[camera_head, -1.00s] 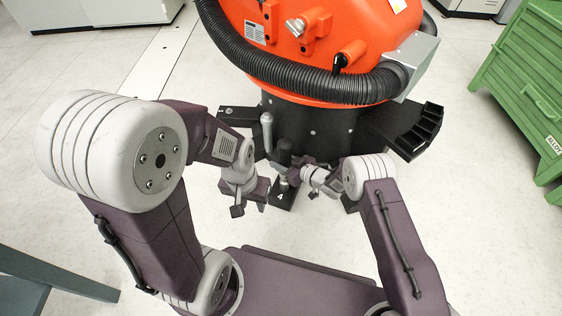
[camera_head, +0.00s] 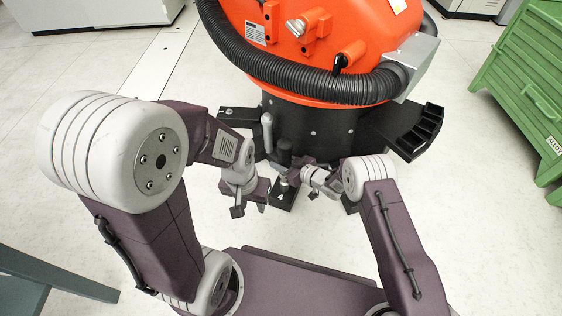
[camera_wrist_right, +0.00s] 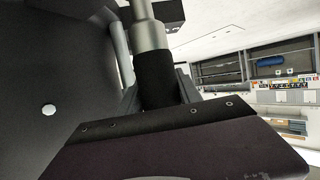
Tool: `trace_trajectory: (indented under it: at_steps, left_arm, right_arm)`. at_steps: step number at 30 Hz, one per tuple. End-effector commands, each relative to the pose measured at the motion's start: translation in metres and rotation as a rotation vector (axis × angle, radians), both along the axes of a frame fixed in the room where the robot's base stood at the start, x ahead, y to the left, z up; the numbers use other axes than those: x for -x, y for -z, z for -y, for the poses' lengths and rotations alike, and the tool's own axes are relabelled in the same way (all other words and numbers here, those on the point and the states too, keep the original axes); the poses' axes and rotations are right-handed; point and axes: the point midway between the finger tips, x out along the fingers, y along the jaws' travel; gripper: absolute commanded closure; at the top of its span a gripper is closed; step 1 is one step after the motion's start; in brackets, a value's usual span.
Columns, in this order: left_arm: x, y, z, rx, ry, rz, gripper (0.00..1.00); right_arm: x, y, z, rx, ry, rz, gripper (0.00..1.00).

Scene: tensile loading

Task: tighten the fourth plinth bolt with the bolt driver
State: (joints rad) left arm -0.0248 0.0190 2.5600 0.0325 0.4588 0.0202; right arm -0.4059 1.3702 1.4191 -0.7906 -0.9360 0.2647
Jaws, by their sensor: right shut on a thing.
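The bolt driver (camera_head: 284,148) stands roughly upright beside the black plinth (camera_head: 322,131), over the foot marked 4 (camera_head: 281,198). My right gripper (camera_head: 294,168) is shut on the driver's dark grip. In the right wrist view the driver's silver shaft (camera_wrist_right: 149,35) and dark grip (camera_wrist_right: 155,80) show between the fingers (camera_wrist_right: 158,95). The fourth bolt is hidden at the driver's lower end, and I cannot tell how well the two are seated. My left gripper (camera_head: 251,202) is left of the foot, with its fingers apart and nothing visible between them.
The orange machine (camera_head: 325,45) with its black hose (camera_head: 300,82) rises above the plinth. A grey cylindrical post (camera_head: 267,132) stands left of the driver. A black slotted holder (camera_head: 420,132) juts out right. A green crate (camera_head: 525,85) stands far right. The floor in front is clear.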

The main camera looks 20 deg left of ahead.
Motion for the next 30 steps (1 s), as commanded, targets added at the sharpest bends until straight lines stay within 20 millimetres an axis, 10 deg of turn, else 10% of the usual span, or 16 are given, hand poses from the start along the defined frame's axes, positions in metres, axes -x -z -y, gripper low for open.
trace_trajectory:
  at_steps: [17, 30]
  left_arm:
    - [0.000, -0.001, 0.000, 0.000, 0.000, 0.000, 0.64]
    - [0.000, -0.025, 0.000, 0.000, 0.000, 0.000, 0.64]
  right_arm:
    - [0.003, 0.006, 0.002, 0.011, 0.001, -0.011, 1.00]
    - [0.001, -0.026, 0.001, 0.005, 0.000, -0.006, 1.00]
